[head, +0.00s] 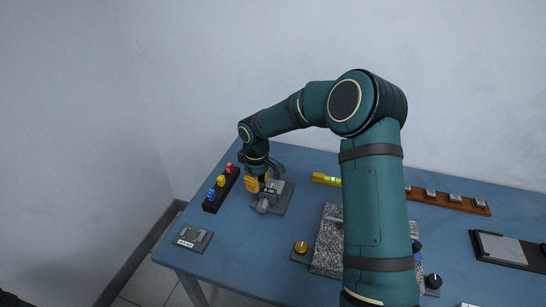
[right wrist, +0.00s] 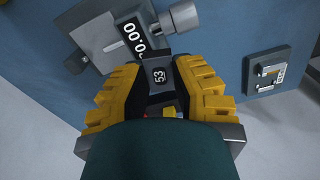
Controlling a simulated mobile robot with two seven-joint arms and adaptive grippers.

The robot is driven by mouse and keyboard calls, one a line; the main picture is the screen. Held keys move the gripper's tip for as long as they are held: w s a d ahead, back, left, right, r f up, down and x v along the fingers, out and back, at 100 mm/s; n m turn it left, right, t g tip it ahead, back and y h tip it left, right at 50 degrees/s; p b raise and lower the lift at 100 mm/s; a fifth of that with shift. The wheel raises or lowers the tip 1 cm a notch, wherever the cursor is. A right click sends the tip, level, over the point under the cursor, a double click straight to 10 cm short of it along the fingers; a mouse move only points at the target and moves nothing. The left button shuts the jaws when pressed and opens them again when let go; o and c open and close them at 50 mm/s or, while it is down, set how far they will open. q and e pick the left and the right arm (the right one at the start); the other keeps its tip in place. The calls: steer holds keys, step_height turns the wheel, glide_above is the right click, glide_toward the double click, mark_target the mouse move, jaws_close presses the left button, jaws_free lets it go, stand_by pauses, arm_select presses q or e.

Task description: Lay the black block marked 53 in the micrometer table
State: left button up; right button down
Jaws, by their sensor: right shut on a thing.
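The black block marked 53 (right wrist: 159,76) sits between the yellow fingers of my right gripper (right wrist: 160,92), which is shut on it. The micrometer table (right wrist: 103,38) is grey, with a black display and a round metal knob, and lies just beyond the block in the right wrist view. In the head view, my right gripper (head: 257,183) is over the left part of the micrometer table (head: 284,200), hiding part of it. The block is hidden in the head view. I cannot tell whether the block touches the table. My left gripper is not in view.
A dark rack (head: 210,206) with blue, yellow and red pieces stands left of the gripper. A small grey plate (head: 192,238) lies near the front left edge. A speckled slab (head: 326,257), a yellow level (head: 326,179) and a wooden rack (head: 440,198) are to the right.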

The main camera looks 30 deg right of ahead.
mark_target(275, 183)
steer(key=w+d+n, duration=0.1)
steer(key=d, duration=0.1)
steer(key=w+d+p, duration=0.1)
steer(key=d, duration=0.2)
steer(key=w+d+r+n, duration=0.1)
steer(key=d, duration=0.2)
steer(key=shift+w+r+n+p, duration=0.1)
steer(key=shift+w+n+p, duration=0.05)
steer(key=shift+n+p, duration=0.2)
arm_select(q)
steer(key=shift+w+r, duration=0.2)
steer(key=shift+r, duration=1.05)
arm_select(e)
steer(key=shift+f+b, duration=1.3)
steer(key=shift+f, duration=1.1)
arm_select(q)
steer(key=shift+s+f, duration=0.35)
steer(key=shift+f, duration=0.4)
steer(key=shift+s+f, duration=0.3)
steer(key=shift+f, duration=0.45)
arm_select(e)
steer(key=shift+s+a+f, duration=0.15)
steer(key=shift+s+f, duration=0.05)
steer(key=shift+f, duration=0.25)
steer(key=c, duration=1)
jaws_free()
